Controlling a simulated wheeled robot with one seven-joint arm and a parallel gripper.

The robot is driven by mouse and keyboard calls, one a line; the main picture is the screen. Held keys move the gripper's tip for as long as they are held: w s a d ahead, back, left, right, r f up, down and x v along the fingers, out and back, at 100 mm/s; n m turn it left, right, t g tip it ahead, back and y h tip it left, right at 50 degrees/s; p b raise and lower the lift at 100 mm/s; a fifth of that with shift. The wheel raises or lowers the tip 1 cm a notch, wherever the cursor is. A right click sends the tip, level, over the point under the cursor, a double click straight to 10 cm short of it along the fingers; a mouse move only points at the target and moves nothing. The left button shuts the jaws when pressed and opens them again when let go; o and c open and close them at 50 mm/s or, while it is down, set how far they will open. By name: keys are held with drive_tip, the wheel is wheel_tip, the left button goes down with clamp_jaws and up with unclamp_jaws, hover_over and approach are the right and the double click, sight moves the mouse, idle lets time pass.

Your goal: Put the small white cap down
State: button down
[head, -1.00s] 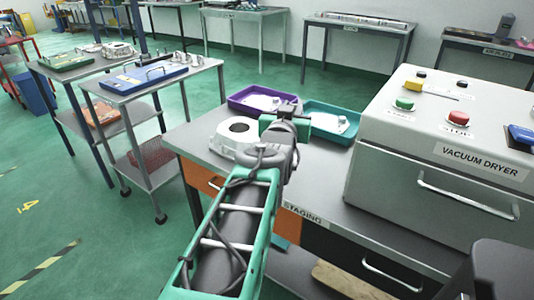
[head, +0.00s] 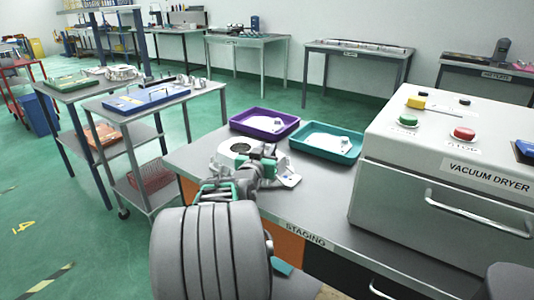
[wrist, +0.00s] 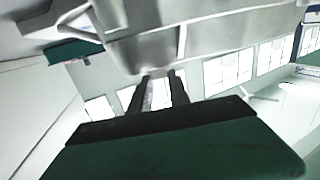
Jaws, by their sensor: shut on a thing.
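My gripper (head: 268,166) is over the grey staging table in the head view, bent down beyond my forearm. In the wrist view its two dark fingers (wrist: 158,78) are shut on a pale grey-white part (wrist: 150,45), which fills the upper middle. In the head view a flat white piece (head: 288,181) shows just right of the gripper; it appears to be this held part, the small white cap. I cannot tell whether it touches the tabletop. Its gripped edge is partly hidden by the gripper.
A white casting with a round hole (head: 236,149) stands left of the gripper. Behind are a purple tray (head: 247,128) and a teal tray (head: 338,156), each with white parts. The vacuum dryer (head: 440,170) borders the right. Bare tabletop (head: 318,200) lies in front of the teal tray.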

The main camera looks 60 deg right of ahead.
drive_tip(key=c, duration=1.2)
unclamp_jaws()
drive_tip(key=shift+f, duration=0.25)
drive_tip(key=shift+c, duration=0.2)
drive_tip(key=shift+a, duration=0.15)
